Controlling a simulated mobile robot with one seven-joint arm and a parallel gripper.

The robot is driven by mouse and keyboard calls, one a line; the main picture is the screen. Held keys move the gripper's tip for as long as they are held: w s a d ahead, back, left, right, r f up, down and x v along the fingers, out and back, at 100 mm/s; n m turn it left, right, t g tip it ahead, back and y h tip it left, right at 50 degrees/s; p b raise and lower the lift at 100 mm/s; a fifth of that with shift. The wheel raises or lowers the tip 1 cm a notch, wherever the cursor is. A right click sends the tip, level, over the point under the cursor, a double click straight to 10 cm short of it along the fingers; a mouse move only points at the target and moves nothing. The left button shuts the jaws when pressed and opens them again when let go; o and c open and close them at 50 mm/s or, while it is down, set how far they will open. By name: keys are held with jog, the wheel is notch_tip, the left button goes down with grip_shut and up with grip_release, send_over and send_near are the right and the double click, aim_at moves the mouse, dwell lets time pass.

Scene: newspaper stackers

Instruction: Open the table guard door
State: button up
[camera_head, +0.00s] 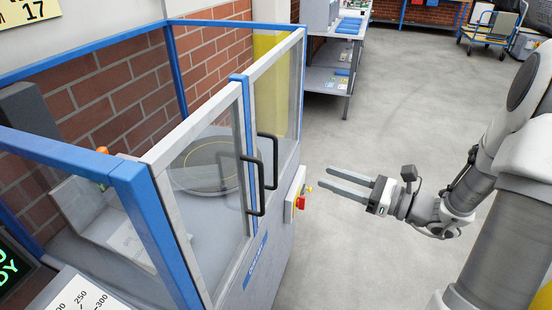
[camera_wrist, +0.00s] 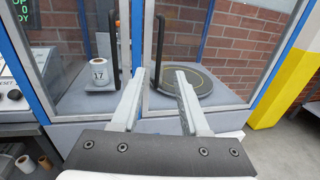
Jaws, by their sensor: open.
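The table guard is a blue-framed enclosure with two clear door panels in pale frames, the left door (camera_head: 205,190) and the right door (camera_head: 275,100). Both look shut and meet near a blue upright. Each has a black bar handle: the left handle (camera_head: 245,186) and the right handle (camera_head: 273,160). In the wrist view, the left handle (camera_wrist: 114,50) is left of the fingers and the right handle (camera_wrist: 158,48) appears between the fingertips, farther off. My gripper (camera_head: 324,176) is open and empty, in front of the doors and apart from both handles. It also shows in the wrist view (camera_wrist: 160,72).
Behind the panels lies a round dark plate (camera_head: 208,165). A red button on a yellow box (camera_head: 300,202) sticks out from the enclosure's front. A yellow post (camera_head: 270,80) stands beyond. A grey shelf table (camera_head: 328,80) is farther back. The floor (camera_head: 400,115) around my gripper is clear.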

send_over(276, 185)
jog(key=shift+w, duration=0.3)
grip_shut()
dwell(1.4)
